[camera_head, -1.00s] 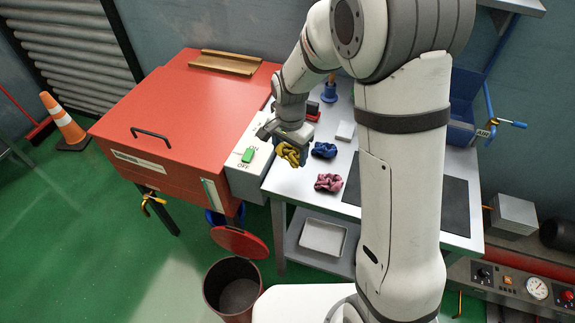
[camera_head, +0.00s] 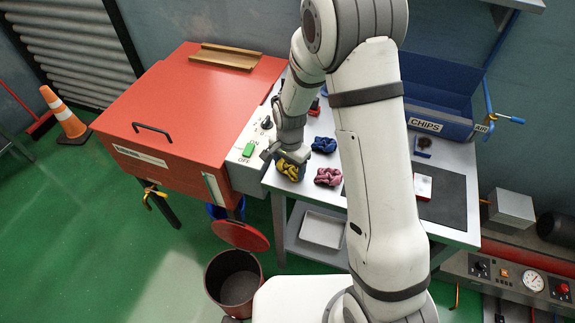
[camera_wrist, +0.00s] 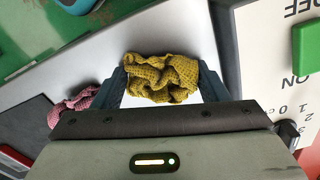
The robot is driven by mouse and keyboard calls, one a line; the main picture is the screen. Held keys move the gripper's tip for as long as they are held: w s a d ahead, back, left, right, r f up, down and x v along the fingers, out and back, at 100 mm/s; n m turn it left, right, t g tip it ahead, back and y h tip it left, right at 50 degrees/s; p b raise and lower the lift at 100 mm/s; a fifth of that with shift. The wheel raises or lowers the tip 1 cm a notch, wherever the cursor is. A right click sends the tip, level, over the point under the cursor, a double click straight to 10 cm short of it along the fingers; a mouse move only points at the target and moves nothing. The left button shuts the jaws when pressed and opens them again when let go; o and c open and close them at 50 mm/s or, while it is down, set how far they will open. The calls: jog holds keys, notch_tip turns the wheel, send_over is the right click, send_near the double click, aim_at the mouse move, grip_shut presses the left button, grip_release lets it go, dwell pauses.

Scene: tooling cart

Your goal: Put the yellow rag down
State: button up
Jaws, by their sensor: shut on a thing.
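The crumpled yellow rag (camera_head: 289,171) is at the left end of the grey worktop (camera_head: 454,236), near its front edge. My gripper (camera_head: 283,164) is over it with its jaws shut on it. In the wrist view the yellow rag (camera_wrist: 160,78) sits between the two dark fingers of my gripper (camera_wrist: 163,88). I cannot tell whether the rag touches the worktop. A pink rag (camera_head: 328,177) lies just to the right, and a blue rag (camera_head: 324,144) lies behind. The pink rag also shows in the wrist view (camera_wrist: 72,103).
A red cabinet (camera_head: 190,110) with a switch panel (camera_head: 250,150) stands close on the left. An open red bin (camera_head: 236,262) is on the floor in front. A blue chips bin (camera_head: 440,125) and a dark mat (camera_head: 446,200) are at the right of the worktop.

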aim_at(289, 166)
jog(key=o, duration=1)
notch_tip(289, 166, up, 12)
jog(key=b, duration=0.1)
jog(key=s+d+r+n+t, duration=0.1)
jog(key=s+d+r+n, duration=0.1)
jog(key=s+d+r, duration=0.2)
jog(key=s+d+r+n+t, duration=0.1)
jog(key=s+d+r+n, duration=0.2)
jog(key=s, duration=0.6)
jog(key=s+d+r+n+t, duration=0.1)
jog(key=s+d+r+n, duration=0.1)
jog(key=s+d+r, duration=0.4)
jog(key=shift+s+d+r, duration=0.15)
jog(key=shift+d+r, duration=0.2)
jog(key=shift+d, duration=0.25)
